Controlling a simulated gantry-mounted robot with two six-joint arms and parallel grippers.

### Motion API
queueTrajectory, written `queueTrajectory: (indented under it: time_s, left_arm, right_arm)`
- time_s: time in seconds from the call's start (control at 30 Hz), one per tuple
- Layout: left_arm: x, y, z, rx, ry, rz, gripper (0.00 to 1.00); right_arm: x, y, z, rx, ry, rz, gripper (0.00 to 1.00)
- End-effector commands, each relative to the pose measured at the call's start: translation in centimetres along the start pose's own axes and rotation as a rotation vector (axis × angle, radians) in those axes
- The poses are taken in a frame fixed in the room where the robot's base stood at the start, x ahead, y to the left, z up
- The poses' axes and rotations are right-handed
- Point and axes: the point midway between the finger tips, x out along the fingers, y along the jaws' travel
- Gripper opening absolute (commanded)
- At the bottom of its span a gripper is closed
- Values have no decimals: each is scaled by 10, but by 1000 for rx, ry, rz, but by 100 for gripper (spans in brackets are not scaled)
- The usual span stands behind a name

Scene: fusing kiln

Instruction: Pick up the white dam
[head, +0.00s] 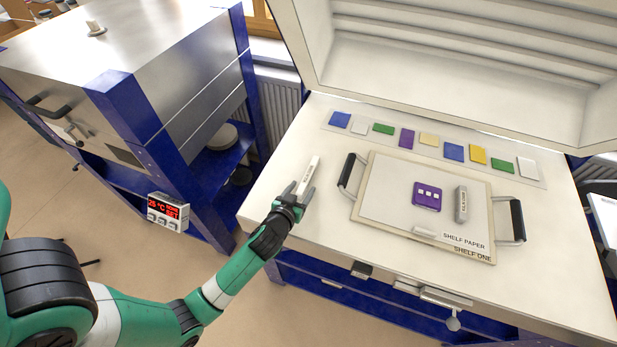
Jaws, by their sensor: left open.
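The white dam (311,172) is a slim white bar with dark lettering. It lies on the pale kiln bed at the left, in the head view. My left gripper (304,192) is open at the dam's near end, with its fingers appearing to lie on either side of the bar. I cannot tell whether they touch it. The lower end of the dam is partly hidden by the gripper. My right gripper is not in view.
A shelf (365,222) with black handles holds white shelf paper (385,190), a purple tile (427,196), a grey bar (461,205) and a small white piece (424,232). Several coloured glass squares line the back. The raised kiln lid (450,85) stands behind.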

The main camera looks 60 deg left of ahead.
Motion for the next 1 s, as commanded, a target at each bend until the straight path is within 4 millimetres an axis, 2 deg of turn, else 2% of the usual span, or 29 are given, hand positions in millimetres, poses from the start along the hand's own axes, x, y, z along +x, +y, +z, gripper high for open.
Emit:
queueTrajectory:
  time_s: [0.17, 0.2, 0.53, 1.0]
  left_arm:
    - [0, 0, 0, 0, 0, 0, 62]
    - [0, 0, 0, 0, 0, 0, 59]
    - [0, 0, 0, 0, 0, 0, 0]
    - [-2, 0, -5, -1, 1, 0, 0]
  right_arm:
    - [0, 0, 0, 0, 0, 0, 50]
    - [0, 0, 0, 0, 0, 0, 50]
    - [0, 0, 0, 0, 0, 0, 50]
    - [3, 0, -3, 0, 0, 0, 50]
